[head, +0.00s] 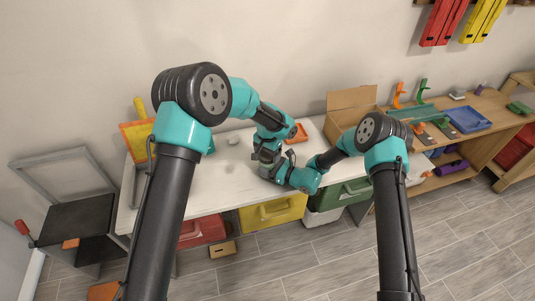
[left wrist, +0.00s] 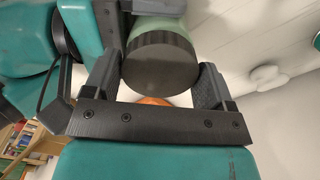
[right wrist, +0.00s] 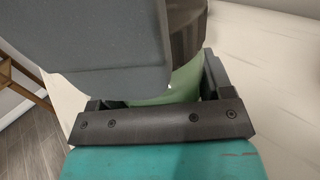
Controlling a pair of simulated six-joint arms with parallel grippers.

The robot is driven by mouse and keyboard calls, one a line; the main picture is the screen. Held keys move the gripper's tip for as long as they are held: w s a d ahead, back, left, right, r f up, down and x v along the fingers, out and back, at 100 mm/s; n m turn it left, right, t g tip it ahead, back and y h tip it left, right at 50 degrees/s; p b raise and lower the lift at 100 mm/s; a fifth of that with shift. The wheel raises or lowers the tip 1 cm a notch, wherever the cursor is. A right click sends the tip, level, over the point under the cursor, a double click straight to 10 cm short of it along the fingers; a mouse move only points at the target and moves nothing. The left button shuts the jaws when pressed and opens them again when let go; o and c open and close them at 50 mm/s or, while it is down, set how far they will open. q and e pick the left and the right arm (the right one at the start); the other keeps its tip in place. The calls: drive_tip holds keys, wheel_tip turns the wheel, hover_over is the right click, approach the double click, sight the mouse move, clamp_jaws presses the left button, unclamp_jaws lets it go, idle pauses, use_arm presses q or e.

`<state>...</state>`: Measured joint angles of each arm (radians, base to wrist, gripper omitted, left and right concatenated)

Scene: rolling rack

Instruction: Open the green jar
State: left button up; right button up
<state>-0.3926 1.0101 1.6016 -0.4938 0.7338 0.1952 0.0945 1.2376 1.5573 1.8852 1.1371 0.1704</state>
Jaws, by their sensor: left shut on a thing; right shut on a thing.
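The green jar (left wrist: 163,24) has a pale green body and a dark ribbed lid (left wrist: 160,66). My left gripper (left wrist: 158,76) is shut on the lid, one finger on each side. In the right wrist view the green body (right wrist: 172,88) sits between the fingers of my right gripper (right wrist: 165,92), which is shut on it. The dark lid (right wrist: 188,32) shows above the body there, and a large grey part blocks much of that view. In the head view both grippers meet above the white table (head: 215,178); my arms mostly hide the jar.
An orange tray-like thing (head: 297,132) lies behind my grippers. An open cardboard box (head: 350,100) stands to the right. A wooden bench with a blue tray (head: 462,119) is farther right. Yellow (head: 272,212) and green (head: 340,194) drawers are below the table. The table's left part is mostly clear.

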use_arm(q)
drive_tip(key=shift+r, duration=0.3)
idle(0.6)
drive_tip(key=shift+r, duration=0.35)
drive_tip(key=shift+r, duration=0.55)
drive_tip(key=shift+r, duration=1.95)
use_arm(e)
drive_tip(key=o, duration=1.7)
drive_tip(key=shift+o, duration=0.2)
drive_tip(key=shift+d, duration=0.1)
drive_tip(key=v, duration=1.2)
